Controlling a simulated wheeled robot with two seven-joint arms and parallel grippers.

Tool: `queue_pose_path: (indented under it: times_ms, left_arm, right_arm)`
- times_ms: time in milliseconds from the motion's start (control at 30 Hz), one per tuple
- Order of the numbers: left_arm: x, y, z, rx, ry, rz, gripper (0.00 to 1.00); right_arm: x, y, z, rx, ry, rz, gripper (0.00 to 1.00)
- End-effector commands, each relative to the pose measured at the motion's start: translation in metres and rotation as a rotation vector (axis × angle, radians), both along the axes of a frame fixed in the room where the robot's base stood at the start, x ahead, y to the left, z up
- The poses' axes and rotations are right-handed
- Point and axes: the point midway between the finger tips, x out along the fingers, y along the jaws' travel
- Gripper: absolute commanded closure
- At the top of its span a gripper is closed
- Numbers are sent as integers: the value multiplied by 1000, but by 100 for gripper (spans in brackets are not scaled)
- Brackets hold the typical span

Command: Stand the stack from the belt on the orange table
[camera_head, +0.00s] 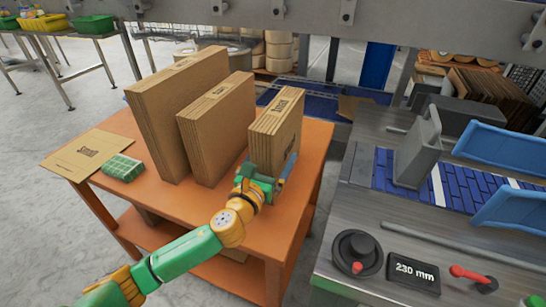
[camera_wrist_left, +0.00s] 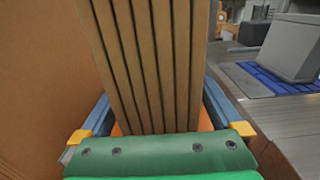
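A brown stack of flat cardboard (camera_head: 275,128) is upright at the right side of the orange table (camera_head: 185,205). My left gripper (camera_head: 270,180) is low at its near side, with one finger on each side. In the left wrist view the ribbed stack (camera_wrist_left: 150,70) rises between the fingers of the left gripper (camera_wrist_left: 158,110). Narrow orange slits show beside its lower end, but I cannot tell whether the fingers press on it. The stack's foot is partly hidden by the gripper. My right gripper is out of view.
Two larger stacks, a tall one (camera_head: 175,115) and a middle one (camera_head: 220,125), stand to the left. A green pack (camera_head: 122,167) and a flat carton sheet (camera_head: 85,153) lie at the table's left. The blue belt (camera_head: 455,186) runs through the machine on the right.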

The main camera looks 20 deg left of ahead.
Motion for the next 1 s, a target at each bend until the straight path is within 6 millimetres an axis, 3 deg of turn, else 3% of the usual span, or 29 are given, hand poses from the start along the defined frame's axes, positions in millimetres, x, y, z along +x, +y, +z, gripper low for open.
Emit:
queue_pose_path:
  times_ms: [167,500,633,800,1000]
  left_arm:
    - [-6,0,0,0,2,0,0]
    - [-85,2,-2,0,5,-3,0]
    - [-107,3,-2,0,3,-2,0]
    - [-120,4,0,-1,0,-1,0]
    - [-120,4,1,-1,-2,0,0]
  right_arm:
    - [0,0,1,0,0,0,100]
    - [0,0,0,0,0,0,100]
    - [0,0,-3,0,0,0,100]
    - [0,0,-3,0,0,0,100]
    - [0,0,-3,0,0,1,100]
